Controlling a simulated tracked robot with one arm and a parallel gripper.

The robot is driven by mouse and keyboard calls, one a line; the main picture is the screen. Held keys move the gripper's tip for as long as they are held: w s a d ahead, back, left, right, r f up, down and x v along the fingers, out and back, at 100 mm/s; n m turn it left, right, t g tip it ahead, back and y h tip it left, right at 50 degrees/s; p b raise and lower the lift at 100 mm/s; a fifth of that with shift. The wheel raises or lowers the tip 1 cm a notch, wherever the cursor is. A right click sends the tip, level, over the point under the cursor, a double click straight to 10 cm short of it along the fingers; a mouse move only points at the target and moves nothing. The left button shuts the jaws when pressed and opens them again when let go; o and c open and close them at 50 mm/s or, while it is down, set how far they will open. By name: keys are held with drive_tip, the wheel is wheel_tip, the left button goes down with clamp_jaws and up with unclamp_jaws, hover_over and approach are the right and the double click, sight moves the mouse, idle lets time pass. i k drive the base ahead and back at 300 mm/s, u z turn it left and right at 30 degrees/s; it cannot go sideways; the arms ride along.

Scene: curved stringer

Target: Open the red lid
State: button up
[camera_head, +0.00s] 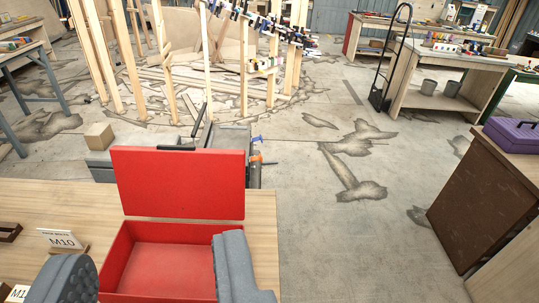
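The red box (119,258) sits on the wooden table at the lower left. Its red lid (178,183) stands raised, roughly upright at the back edge, so the box is open. The part of its inside that shows looks empty. My gripper (152,254) is in the foreground with its two grey ribbed fingers wide apart. The left finger is beside the box's left front and the right finger overlaps its right side in the picture. Nothing shows held between them. The fingers hide parts of the box, and I cannot tell whether they touch it.
A small sign reading M10 (62,240) stands on the table (262,238) to the left. A wooden cube (99,136) is behind the lid. A purple case (513,134) rests on a brown cabinet (480,205) at the right. The concrete floor (340,250) between is clear.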

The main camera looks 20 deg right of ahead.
sight(173, 181)
drive_tip(key=z, duration=0.15)
drive_tip(key=i, duration=1)
drive_tip(key=u, duration=0.05)
